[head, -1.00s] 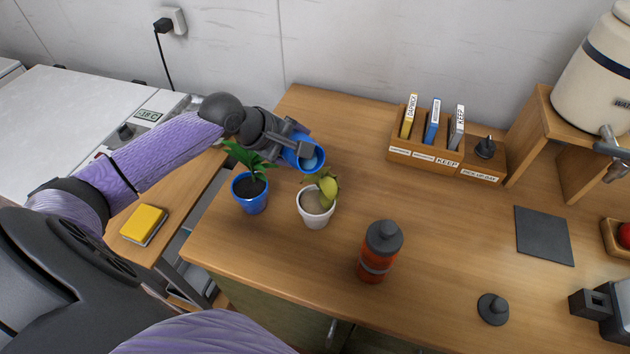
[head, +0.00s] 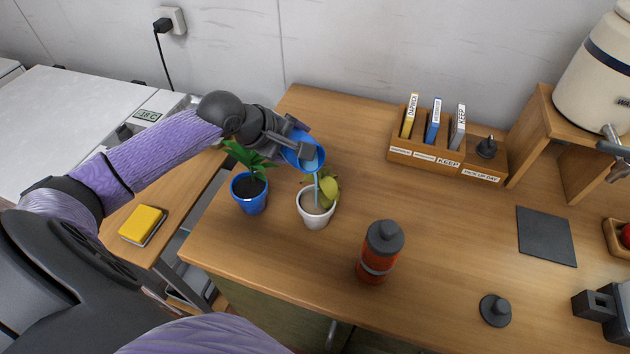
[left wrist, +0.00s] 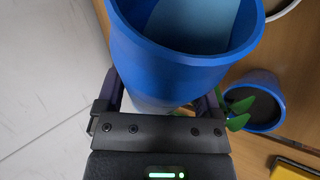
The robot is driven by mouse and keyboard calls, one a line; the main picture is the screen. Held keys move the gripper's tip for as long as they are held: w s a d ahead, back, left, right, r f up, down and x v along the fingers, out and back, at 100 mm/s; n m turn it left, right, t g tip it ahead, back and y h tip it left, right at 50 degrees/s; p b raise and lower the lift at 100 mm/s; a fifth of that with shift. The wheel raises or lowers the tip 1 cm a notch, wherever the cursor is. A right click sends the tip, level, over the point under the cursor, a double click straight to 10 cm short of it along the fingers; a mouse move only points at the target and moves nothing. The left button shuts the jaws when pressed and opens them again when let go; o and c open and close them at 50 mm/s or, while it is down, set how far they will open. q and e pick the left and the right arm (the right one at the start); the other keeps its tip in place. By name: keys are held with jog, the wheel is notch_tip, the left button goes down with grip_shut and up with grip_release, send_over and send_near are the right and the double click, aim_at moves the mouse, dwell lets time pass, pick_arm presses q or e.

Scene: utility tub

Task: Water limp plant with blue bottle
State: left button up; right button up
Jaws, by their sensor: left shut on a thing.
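My left gripper (head: 293,142) is shut on the blue bottle (head: 296,158) and holds it tilted above the white pot. The open bottle also fills the top of the left wrist view (left wrist: 182,75), with pale blue water inside. A thin blue stream (head: 317,190) runs from its mouth down into the white pot (head: 315,218). The limp plant (head: 329,188), yellow-green and drooping, stands in that pot, partly behind the stream. A leafy green plant (head: 250,160) in a blue pot (head: 250,198) stands just left. My right gripper (head: 592,305) shows at the right edge; its finger state is unclear.
A red bottle with a grey lid (head: 380,250) stands right of the pots. A loose dark lid (head: 495,310) lies near the front edge. A wooden file rack (head: 425,155) and a dark mat (head: 545,236) are farther right. The table's middle is clear.

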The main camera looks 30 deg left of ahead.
pick_arm(q)
jog(key=shift+r, duration=0.25)
dwell(0.4)
jog(key=shift+d+r+m+t+y+p, duration=0.1)
jog(key=shift+r+m+t+y+p, duration=0.2)
jog(key=shift+y+p, duration=0.3)
dwell(1.1)
